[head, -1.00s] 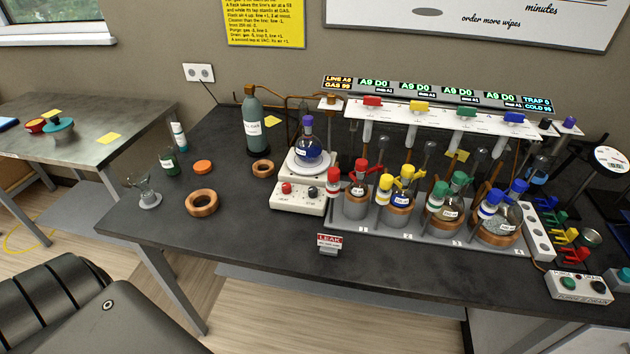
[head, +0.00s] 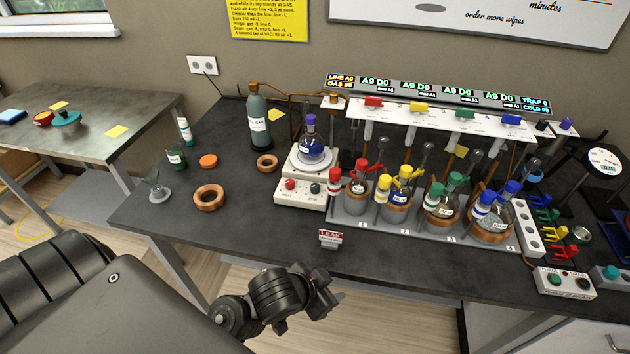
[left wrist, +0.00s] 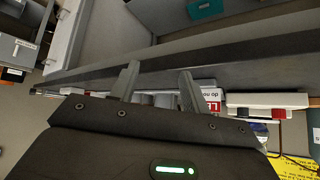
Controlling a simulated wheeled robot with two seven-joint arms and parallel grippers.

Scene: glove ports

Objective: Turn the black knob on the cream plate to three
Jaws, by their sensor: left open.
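The cream plate (head: 290,197) is a low stirrer box with a round top, left of the flask rack on the dark bench. Its black knob (head: 315,188) is on the front face, right of a red knob (head: 290,185). The knob's setting is too small to read. A blue-liquid flask (head: 310,150) stands on top. My left gripper (head: 322,291) is in front of the bench edge, well short of the knob. In the left wrist view its fingers (left wrist: 158,82) are apart and empty; the cream plate (left wrist: 265,101) and black knob (left wrist: 243,112) show upside down. My right gripper is out of view.
A LEAK sign (head: 330,237) stands at the bench's front edge near my left gripper. The rack (head: 375,228) of flasks with coloured taps is right of the plate. A cork ring (head: 208,198) lies to the left. Bench in front of the plate is mostly clear.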

